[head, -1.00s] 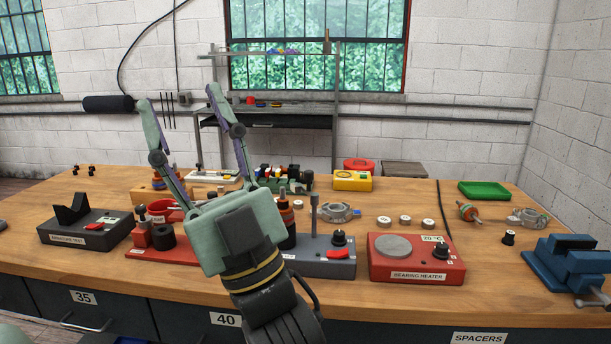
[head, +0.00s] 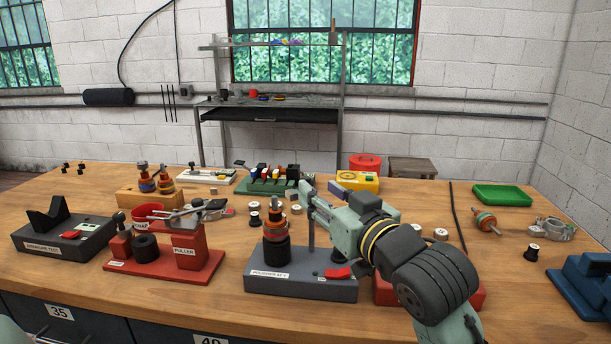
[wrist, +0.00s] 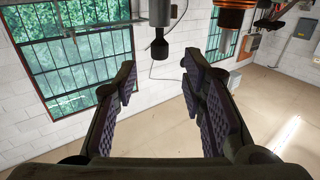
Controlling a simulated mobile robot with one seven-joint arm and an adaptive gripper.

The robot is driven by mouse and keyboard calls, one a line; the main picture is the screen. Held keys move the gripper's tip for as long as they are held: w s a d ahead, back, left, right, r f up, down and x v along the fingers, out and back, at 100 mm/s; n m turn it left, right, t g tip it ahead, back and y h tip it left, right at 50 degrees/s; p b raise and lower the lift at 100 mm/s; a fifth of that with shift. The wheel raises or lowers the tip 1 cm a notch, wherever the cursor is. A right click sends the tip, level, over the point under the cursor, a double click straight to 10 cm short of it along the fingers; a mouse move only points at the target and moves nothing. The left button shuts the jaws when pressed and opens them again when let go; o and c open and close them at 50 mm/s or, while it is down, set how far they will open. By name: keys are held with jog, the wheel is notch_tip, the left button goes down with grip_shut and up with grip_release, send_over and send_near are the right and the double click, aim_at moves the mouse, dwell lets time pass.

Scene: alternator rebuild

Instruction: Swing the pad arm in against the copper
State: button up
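The grey polisher jig (head: 300,286) stands at the bench front. A rotor with orange-copper rings (head: 274,226) stands upright in its black holder. A grey upright post (head: 311,238) rises to the right of the rotor; its upper part is hidden by my gripper. I cannot make out the pad arm clearly. My gripper (head: 318,190) reaches in from the right at the post's top, fingers spread. In the wrist view my gripper (wrist: 160,84) is open and empty; a dark grey knobbed piece (wrist: 160,40) lies past the fingertips, and the copper (wrist: 236,18) is right of it.
The red puller (head: 188,250) stands left of the jig. The red bearing heater (head: 387,293) is close on the right, partly behind my arm. A green board (head: 255,186) and a yellow meter (head: 355,181) lie behind.

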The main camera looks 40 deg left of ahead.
aim_at(306, 177)
jog(key=p+x, duration=0.1)
jog(key=x, duration=0.6)
jog(key=shift+c, duration=0.6)
jog(key=shift+d, duration=0.1)
grip_shut()
